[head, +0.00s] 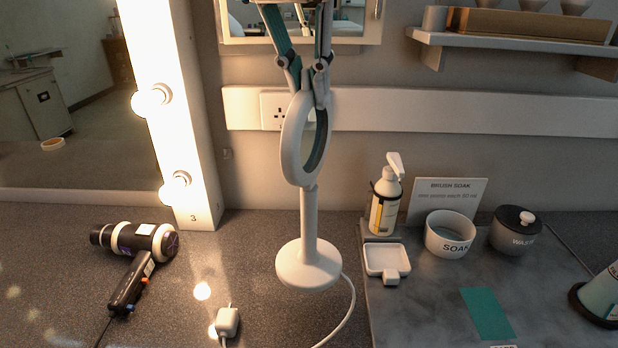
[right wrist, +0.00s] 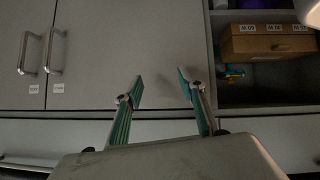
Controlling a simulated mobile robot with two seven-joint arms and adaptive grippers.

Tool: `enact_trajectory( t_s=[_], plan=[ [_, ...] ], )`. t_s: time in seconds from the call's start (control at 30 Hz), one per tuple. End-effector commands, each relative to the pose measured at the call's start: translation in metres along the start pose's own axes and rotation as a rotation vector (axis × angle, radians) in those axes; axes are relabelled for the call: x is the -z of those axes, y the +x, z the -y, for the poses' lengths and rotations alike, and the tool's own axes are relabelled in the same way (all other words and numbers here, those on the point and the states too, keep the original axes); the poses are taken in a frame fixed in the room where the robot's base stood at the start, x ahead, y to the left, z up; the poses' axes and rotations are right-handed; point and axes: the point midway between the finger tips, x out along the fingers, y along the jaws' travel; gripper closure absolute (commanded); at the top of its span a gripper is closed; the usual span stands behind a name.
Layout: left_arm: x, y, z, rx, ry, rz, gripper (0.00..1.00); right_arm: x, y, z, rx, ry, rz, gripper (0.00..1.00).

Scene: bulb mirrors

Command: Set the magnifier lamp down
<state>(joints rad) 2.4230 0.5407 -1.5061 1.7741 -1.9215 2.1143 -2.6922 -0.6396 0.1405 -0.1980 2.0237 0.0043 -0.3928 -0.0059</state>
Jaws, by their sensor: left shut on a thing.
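The magnifier lamp (head: 310,215) is white, with a ring head, a straight stem and a round base. It is upright in the middle of the head view, over the speckled counter (head: 245,255). I cannot tell for sure whether its base touches the counter. My left gripper (head: 307,92) comes down from the top of the head view and is shut on the top of the lamp's ring. My right gripper (right wrist: 160,78) shows only in the right wrist view. Its fingers are apart with nothing between them, in front of grey cabinet doors (right wrist: 130,45).
A hair dryer (head: 135,250) and a small white block (head: 228,321) lie left of the lamp. At right, a grey mat (head: 415,310) bears a pump bottle (head: 385,205), white dish (head: 387,260), soak bowl (head: 450,235) and lidded pot (head: 515,232). A bulb mirror post (head: 185,110) stands at left.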

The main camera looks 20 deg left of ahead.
Motion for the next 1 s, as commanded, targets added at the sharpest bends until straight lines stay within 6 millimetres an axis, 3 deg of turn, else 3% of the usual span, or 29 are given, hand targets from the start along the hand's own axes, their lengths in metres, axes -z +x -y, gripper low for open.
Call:
enact_trajectory(
  t_s=[0.1,0.3,0.67,0.87,1.0],
  plan=[
    [-0.01,0.028,0.0,-0.003,0.002,0.002,1.0,-0.006,0.006,-0.004,-0.008,-0.008,0.001,0.6],
    [-0.023,0.059,0.0,-0.004,0.0,-0.001,1.0,-0.007,0.013,-0.006,-0.014,-0.02,0.0,0.6],
    [-0.031,0.077,-0.001,-0.002,0.0,-0.005,1.0,-0.011,0.013,-0.005,-0.012,-0.024,0.004,0.6],
    [-0.041,0.103,0.0,-0.003,0.001,0.0,1.0,-0.022,0.015,-0.002,-0.006,-0.024,0.018,0.6],
    [-0.045,0.11,0.0,-0.003,-0.001,-0.004,1.0,-0.015,0.015,-0.003,-0.006,-0.026,0.003,0.6]
  ],
)
